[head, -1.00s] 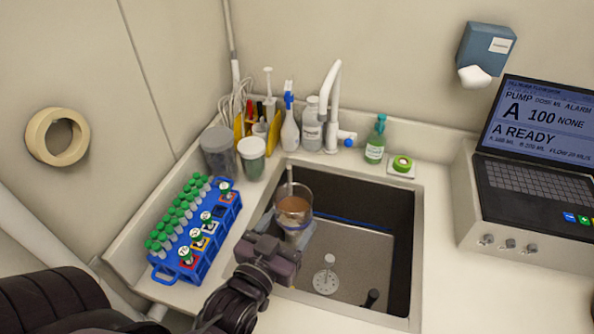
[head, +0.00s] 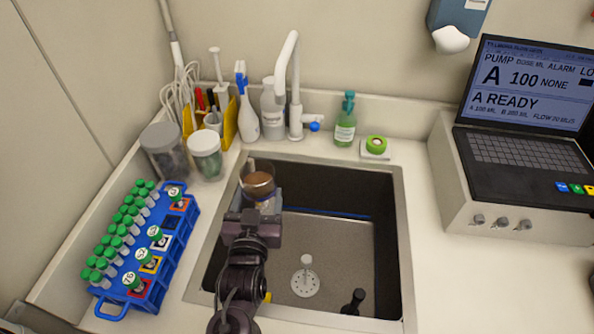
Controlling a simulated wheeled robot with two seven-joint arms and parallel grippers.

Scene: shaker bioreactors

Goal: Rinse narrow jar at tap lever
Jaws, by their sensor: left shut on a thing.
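The narrow jar (head: 258,183) is clear glass with brown contents and stands upright over the left side of the sink (head: 330,255). My left gripper (head: 262,206) is shut on the jar's lower part, which the fingers partly hide. The white tap (head: 293,85) rises behind the sink, to the right of and beyond the jar. Its blue tap lever (head: 315,126) sits at the base on the right. I see no water flowing. My right gripper is not in view.
A blue rack (head: 165,255) of green-capped tubes stands left of the sink. Two lidded jars, bottles and a yellow tool holder (head: 230,122) line the back. A pump console (head: 520,150) fills the right.

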